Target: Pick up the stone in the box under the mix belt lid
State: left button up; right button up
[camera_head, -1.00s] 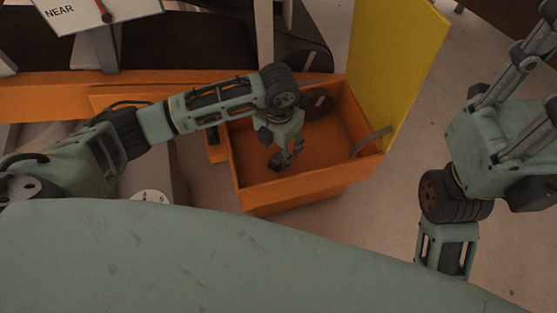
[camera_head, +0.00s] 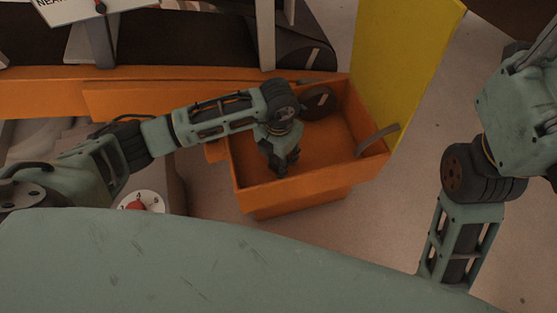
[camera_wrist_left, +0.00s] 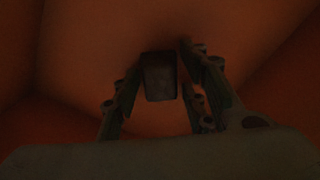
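The orange box (camera_head: 258,192) stands in the middle of the head view with its yellow lid (camera_head: 402,60) raised at the right. My left gripper (camera_head: 283,168) points down inside the box. In the left wrist view a dark grey, block-like stone (camera_wrist_left: 159,76) lies on the orange floor between the tips of my left gripper (camera_wrist_left: 161,88). The fingers stand apart, with a gap visible on the stone's right. Contact on the left side is too dark to tell. The stone is hidden behind the gripper in the head view. My right arm is at the right; its gripper is out of view.
A curved grey handle (camera_head: 376,140) sits at the box's right rim. A dark round disc (camera_head: 318,101) is at its back wall. A red knob on a white dial (camera_head: 137,205) is left of the box. The box walls surround my left gripper closely.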

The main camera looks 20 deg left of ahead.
pick_arm(q)
jog(key=c, duration=0.8)
jog(key=shift+r, duration=0.15)
jog(key=shift+c, duration=0.2)
